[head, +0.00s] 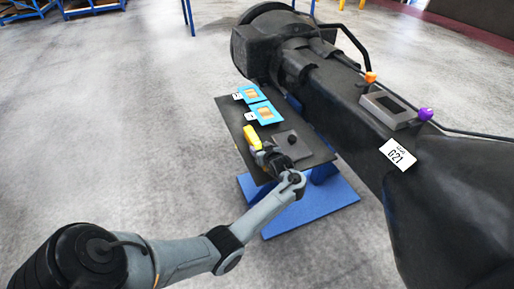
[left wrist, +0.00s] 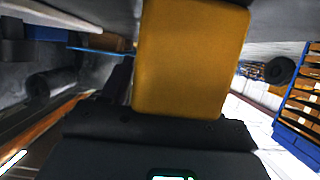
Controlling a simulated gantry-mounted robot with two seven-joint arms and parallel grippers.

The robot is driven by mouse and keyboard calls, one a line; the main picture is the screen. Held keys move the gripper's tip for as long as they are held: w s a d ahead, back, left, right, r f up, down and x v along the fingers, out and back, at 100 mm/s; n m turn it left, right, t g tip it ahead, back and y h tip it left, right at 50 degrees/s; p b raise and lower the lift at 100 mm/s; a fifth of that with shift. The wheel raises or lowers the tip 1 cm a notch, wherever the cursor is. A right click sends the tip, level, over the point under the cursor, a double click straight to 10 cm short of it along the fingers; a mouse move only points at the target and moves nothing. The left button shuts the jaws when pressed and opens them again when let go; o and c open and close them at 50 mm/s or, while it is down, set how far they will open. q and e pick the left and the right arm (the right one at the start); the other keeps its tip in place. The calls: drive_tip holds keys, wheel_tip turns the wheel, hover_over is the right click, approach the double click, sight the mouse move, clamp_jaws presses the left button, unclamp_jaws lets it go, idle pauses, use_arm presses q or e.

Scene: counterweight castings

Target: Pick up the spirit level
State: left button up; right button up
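The yellow spirit level (head: 252,136) is at the left edge of the dark table, at the tip of my left gripper (head: 262,153). In the left wrist view the yellow spirit level (left wrist: 190,60) stands large and close against the dark gripper body (left wrist: 165,135), in line with it. My left gripper appears shut on it, though its fingertips are hidden behind the yellow body. I cannot tell whether the spirit level touches the table. My right gripper is not in view.
The dark table (head: 233,117) on a blue base (head: 318,206) carries two blue trays (head: 265,112) with white tags and a grey plate with a black knob (head: 291,139). A large dark casting (head: 345,105) stands close along the right. The floor at left is clear.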

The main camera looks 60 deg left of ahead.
use_arm(q)
drive_tip(key=c, duration=0.9)
clamp_jaws()
drive_tip(key=shift+r, duration=0.15)
